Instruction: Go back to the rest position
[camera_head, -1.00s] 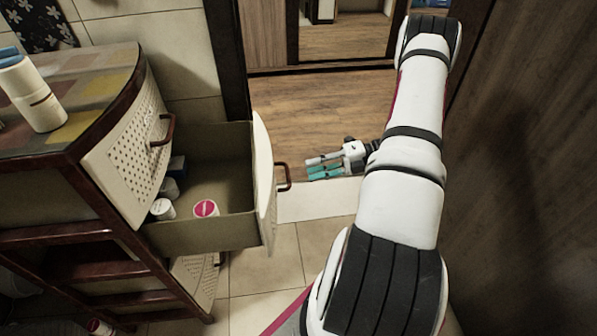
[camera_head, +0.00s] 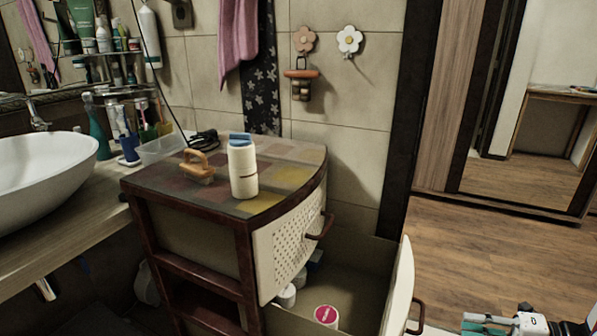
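My gripper (camera_head: 487,325) shows only partly at the bottom right of the head view, with teal finger parts and a white body. The frame's lower edge cuts it off, so I cannot tell whether its fingers are open or shut. No object shows in it. It is to the right of the pulled-out drawer (camera_head: 398,290) and appears apart from the drawer's brown handle (camera_head: 417,317).
The drawer stands open from a cabinet (camera_head: 285,152) and holds a pink-lidded jar (camera_head: 326,315) and other small containers. A white bottle (camera_head: 243,170) and a wooden-handled brush (camera_head: 197,167) stand on top. A white basin (camera_head: 45,180) is at left. Wood floor (camera_head: 470,250) is clear at right.

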